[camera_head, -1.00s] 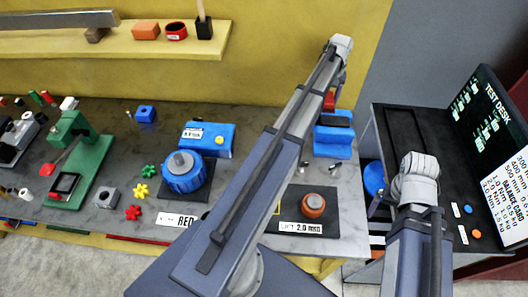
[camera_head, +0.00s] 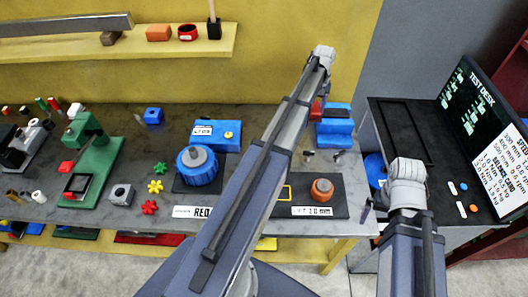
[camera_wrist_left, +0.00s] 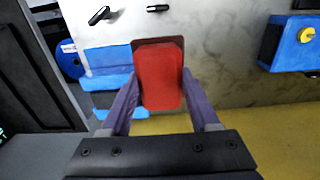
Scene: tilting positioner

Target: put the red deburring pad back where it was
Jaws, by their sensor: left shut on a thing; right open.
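The red deburring pad (camera_wrist_left: 159,78) is between the fingers of my left gripper (camera_wrist_left: 162,112) in the left wrist view. The gripper is shut on it. In the head view the pad (camera_head: 316,110) shows as a small red patch beside my left wrist, at the left of a blue block with a dark top (camera_head: 335,127). Whether the pad touches the block or the bench cannot be told. My right gripper (camera_head: 373,204) is open beyond the bench's right edge, mostly hidden by its wrist.
The grey bench (camera_head: 240,115) holds a blue round fixture (camera_head: 198,168), an orange knob on a dark plate (camera_head: 322,189) and a green press (camera_head: 95,165). A yellow shelf (camera_head: 120,45) runs behind. A dark test desk (camera_head: 420,130) stands at the right.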

